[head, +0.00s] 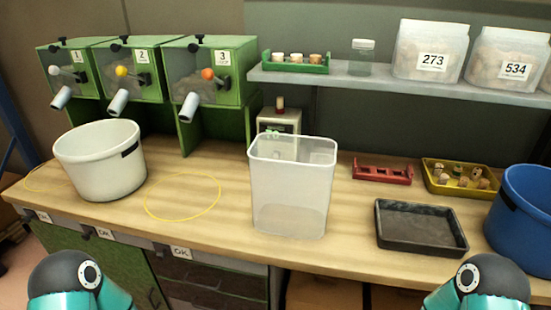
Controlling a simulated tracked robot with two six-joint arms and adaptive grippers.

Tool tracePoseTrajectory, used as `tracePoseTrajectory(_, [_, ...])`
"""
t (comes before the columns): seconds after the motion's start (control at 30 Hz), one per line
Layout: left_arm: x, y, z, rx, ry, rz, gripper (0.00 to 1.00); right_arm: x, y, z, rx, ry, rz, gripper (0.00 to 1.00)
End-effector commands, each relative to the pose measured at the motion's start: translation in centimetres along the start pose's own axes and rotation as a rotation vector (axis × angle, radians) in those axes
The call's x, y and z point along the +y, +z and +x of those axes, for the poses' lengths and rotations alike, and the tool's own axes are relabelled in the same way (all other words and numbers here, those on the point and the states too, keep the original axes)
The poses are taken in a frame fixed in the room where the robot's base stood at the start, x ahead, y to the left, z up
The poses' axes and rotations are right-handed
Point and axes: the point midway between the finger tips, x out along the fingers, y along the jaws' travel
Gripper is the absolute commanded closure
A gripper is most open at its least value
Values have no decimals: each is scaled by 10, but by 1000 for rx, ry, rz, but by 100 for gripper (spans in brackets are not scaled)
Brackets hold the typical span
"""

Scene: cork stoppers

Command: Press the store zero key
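A small beige device (278,119) stands at the back of the bench, below the left end of the shelf. I cannot make out a store zero key or any lettering on the device. Neither of my grippers is in view. Only dark and teal parts of my arms show at the bottom left and bottom right.
A white bucket (100,170) stands left under three green numbered dispensers (215,70). A yellow ring (183,197) marks bare bench. At right are a red rack (382,173), a yellow tray (430,180), a black tray (420,242) and a blue bucket (522,220). The shelf (400,84) overhangs behind.

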Motion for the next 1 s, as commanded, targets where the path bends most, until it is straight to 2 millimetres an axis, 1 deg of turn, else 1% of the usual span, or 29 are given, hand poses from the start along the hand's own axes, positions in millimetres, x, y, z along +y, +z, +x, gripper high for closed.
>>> tracePoseTrajectory(0.07, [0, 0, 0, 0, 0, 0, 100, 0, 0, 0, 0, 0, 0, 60])
tracePoseTrajectory(0.17, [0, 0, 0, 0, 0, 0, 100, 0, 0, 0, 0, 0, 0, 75])
tracePoseTrajectory(0.3, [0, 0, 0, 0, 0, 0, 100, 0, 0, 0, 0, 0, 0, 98])
tracePoseTrajectory(0.33, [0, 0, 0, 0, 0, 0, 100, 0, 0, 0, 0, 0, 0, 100])
tracePoseTrajectory(1.0, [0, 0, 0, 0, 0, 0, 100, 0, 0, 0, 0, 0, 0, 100])
